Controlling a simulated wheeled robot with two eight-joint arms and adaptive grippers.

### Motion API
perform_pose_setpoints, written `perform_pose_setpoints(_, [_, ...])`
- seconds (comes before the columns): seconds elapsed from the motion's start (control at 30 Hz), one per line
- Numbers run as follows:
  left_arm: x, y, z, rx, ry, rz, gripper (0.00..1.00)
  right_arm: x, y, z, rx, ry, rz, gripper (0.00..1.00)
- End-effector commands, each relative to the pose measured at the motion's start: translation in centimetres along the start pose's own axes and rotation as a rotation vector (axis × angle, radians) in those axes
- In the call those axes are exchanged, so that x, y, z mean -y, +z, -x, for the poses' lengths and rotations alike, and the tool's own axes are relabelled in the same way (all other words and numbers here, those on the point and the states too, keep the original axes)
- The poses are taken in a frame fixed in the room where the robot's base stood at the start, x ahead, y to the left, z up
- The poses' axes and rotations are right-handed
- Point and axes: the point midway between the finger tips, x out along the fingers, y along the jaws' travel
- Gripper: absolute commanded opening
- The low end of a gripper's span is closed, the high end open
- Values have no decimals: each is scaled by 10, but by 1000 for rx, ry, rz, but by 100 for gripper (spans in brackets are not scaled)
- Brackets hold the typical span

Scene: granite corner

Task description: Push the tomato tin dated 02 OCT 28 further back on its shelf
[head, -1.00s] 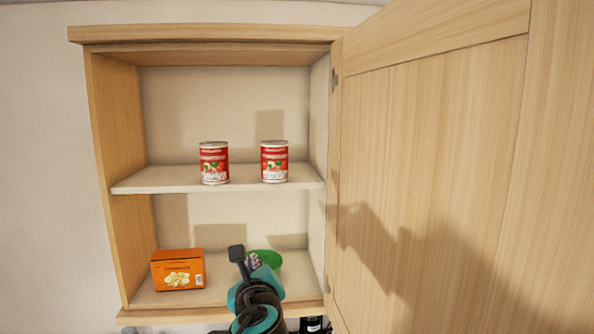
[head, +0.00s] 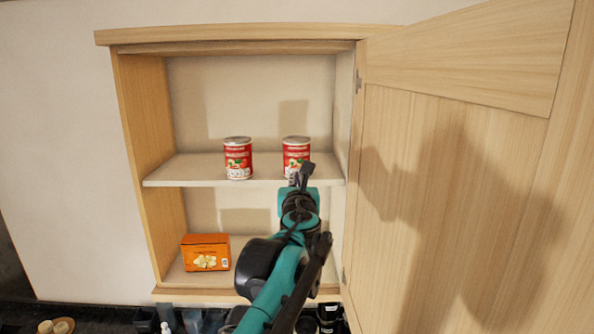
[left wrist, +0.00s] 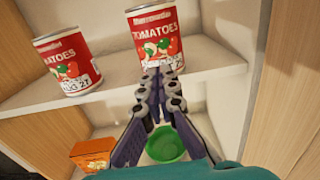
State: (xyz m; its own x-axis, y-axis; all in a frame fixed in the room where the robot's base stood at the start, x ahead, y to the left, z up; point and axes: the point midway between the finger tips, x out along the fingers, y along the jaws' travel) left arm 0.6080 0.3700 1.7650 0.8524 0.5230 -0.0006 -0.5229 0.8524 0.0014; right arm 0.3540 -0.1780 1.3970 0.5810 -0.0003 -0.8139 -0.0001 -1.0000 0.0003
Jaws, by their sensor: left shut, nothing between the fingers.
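Two red tomato tins stand upright on the upper shelf (head: 195,170) of the open cupboard. My right gripper is not in view.
An orange box (head: 205,252) and a green bowl (left wrist: 166,144) are on the lower shelf. The open door (head: 450,190) stands to the right of my arm. The upper shelf behind the tins looks clear.

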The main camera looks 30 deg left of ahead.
Motion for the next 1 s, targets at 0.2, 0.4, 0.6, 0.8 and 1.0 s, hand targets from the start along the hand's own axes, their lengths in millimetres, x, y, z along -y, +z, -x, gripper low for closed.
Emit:
perform_pose_setpoints(0.2, [0, 1, -28, 0, 1, 1, 0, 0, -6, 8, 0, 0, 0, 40])
perform_pose_setpoints(0.4, [0, 0, -35, 0, -1, 1, 0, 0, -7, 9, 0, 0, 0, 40])
perform_pose_setpoints(0.6, [0, 0, -35, 0, -1, 1, 0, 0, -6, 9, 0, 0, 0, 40])
perform_pose_setpoints(0.8, [0, -1, -48, 0, 1, 1, 0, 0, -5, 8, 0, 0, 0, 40])
perform_pose_setpoints(1.0, [0, 0, -93, 0, 1, 1, 0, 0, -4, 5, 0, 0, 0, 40])
